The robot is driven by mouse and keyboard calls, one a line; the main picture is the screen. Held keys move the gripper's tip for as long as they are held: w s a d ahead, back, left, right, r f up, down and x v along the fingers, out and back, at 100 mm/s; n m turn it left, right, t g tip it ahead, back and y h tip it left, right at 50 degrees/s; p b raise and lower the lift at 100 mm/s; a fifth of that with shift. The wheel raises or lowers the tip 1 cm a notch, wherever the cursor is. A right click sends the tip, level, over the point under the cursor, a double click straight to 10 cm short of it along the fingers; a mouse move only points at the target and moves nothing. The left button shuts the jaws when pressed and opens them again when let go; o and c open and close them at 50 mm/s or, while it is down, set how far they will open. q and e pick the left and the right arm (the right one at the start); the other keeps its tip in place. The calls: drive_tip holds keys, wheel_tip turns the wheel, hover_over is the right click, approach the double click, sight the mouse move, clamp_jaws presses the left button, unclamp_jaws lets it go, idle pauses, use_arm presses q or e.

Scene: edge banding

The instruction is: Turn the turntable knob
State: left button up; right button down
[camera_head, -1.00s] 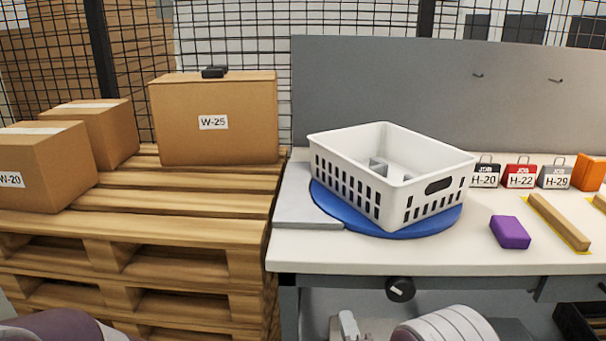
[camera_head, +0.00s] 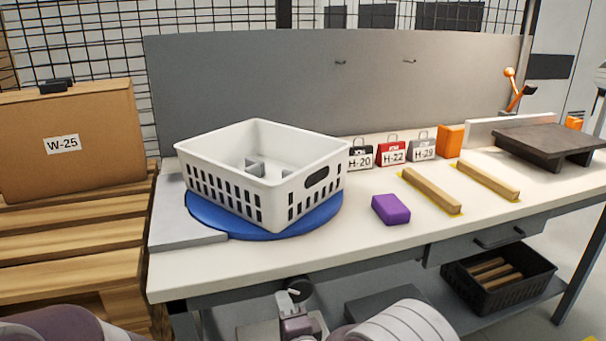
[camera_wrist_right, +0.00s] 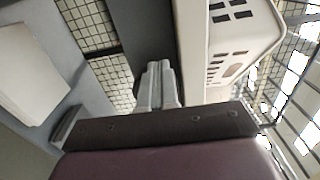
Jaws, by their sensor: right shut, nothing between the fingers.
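The black turntable knob (camera_head: 299,287) sits on the front edge of the workbench, below the blue turntable (camera_head: 225,224). A white slotted basket (camera_head: 225,190) stands on the turntable, with a small grey part inside it. My right gripper (camera_head: 290,299) is shut and empty, just in front of the knob in the head view, and covers part of it. I cannot tell whether it touches the knob. In the right wrist view its fingers (camera_wrist_right: 158,85) are together, with the basket (camera_wrist_right: 235,40) to the right. My left gripper is out of view.
The workbench (camera_head: 330,245) carries a purple block (camera_head: 391,209), wooden bars (camera_head: 432,190), and job tags (camera_head: 391,152). A black crate (camera_head: 498,280) is on the lower shelf. A pallet (camera_head: 60,240) with a W-25 box (camera_head: 70,140) stands at the left.

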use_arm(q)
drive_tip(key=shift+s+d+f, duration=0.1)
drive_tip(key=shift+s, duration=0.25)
use_arm(e)
drive_tip(key=shift+w+a+r, duration=0.15)
drive_tip(key=shift+w+r, duration=0.25)
drive_tip(key=shift+w, duration=0.05)
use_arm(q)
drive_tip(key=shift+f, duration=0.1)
use_arm(e)
drive_tip(key=shift+r, duration=0.1)
use_arm(q)
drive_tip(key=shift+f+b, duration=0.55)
drive_tip(key=shift+b, duration=0.2)
use_arm(e)
drive_tip(key=shift+f, duration=0.3)
